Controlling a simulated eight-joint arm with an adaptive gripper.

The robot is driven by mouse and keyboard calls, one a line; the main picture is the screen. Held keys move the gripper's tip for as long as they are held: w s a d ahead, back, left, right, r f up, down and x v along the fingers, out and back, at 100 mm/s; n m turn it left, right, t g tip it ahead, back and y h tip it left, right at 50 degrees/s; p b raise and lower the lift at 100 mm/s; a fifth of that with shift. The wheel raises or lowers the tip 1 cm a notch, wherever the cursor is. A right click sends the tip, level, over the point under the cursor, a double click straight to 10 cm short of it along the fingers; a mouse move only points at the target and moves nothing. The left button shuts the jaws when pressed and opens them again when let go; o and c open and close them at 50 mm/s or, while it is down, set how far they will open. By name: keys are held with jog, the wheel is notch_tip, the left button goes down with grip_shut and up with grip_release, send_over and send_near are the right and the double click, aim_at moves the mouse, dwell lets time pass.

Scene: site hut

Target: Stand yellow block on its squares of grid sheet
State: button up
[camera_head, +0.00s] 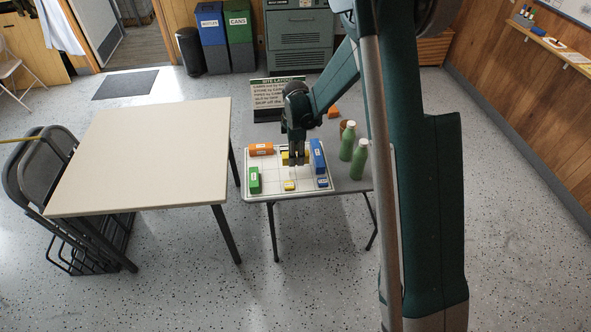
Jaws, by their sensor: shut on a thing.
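The white grid sheet (272,184) lies on the small grey table, with several coloured blocks on it. My gripper (298,162) points down over the back middle of the sheet. It is shut on the yellow block (285,158), which shows mostly to the left of the fingers and is partly hidden by them. I cannot tell whether the block touches the sheet. A long blue block (318,154) stands close to the right of my gripper. An orange block (260,149) is at the back left and a green block (254,180) at the left.
A small yellow piece (289,185) and a small blue piece (322,182) are near the sheet's front edge. Two green bottles (347,140) (358,160) stand to the right. A dark lettered sign (279,97) stands behind. A larger bare table (150,150) is at left.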

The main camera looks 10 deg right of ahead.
aim_at(295, 173)
jog(key=shift+f, duration=1.65)
jog(key=shift+f+b, duration=0.35)
jog(key=shift+f, duration=1.55)
jog(key=shift+f, duration=0.15)
jog(key=o, duration=1)
jog(key=shift+c, duration=0.2)
jog(key=shift+r, duration=0.2)
jog(key=shift+r+p, duration=0.6)
jog(key=shift+r, duration=5.4)
